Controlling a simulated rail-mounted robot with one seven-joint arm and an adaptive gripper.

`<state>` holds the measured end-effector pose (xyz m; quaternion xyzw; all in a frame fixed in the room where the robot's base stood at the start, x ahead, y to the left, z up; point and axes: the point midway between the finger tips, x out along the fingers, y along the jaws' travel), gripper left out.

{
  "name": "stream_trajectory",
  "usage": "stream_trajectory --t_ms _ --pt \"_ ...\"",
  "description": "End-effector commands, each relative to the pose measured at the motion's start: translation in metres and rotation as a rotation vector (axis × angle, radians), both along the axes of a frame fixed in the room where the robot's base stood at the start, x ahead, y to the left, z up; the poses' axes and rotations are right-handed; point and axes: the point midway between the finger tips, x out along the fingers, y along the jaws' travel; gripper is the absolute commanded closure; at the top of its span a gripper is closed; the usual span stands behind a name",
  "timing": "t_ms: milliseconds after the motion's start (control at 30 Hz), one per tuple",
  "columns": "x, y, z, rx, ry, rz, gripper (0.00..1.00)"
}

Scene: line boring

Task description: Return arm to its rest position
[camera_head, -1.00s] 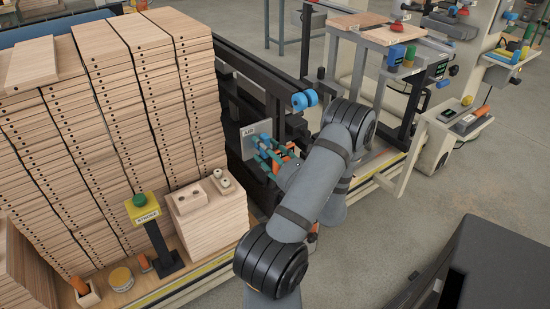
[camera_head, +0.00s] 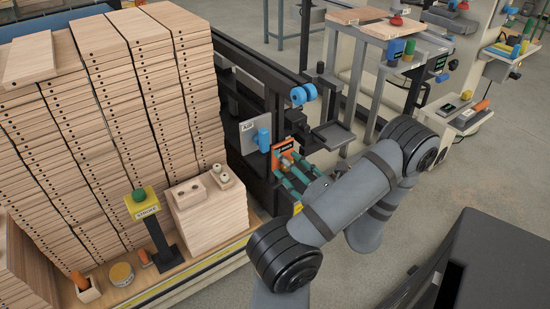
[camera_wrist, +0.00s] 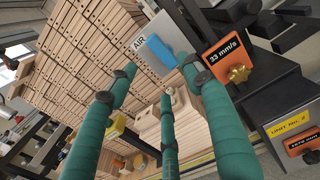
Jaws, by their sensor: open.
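My gripper (camera_head: 292,177) shows in the head view as teal fingers beside the black machine, partly hidden by my grey arm. In the wrist view my gripper (camera_wrist: 160,82) has three teal fingers spread apart with nothing between them. Behind the fingertips is the AIR plate (camera_wrist: 144,42) with a blue handle (camera_wrist: 164,54); the head view also shows the plate (camera_head: 248,125) and the blue handle (camera_head: 264,140). My arm is bent, its elbow out to the right over the floor.
An orange 33 mm/s label (camera_wrist: 224,50) with a brass knob (camera_wrist: 238,74) is close to the right finger. Tall stacks of drilled boards (camera_head: 130,110) stand at left. A green button on a post (camera_head: 140,196) stands in front. Open floor (camera_head: 420,215) lies right of my arm.

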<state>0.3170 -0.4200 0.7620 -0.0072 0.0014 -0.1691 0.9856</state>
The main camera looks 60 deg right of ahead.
Motion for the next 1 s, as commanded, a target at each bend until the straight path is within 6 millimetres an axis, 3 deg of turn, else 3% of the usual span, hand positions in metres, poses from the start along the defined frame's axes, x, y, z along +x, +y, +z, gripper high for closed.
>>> stream_trajectory --t_ms 333,800,1000 --pt "0.013 -0.004 0.0 -0.001 0.0 0.003 0.5" --pt "0.093 -0.032 0.0 -0.003 0.0 0.004 0.5" --pt "0.111 -0.039 0.0 -0.002 0.0 0.002 0.5"
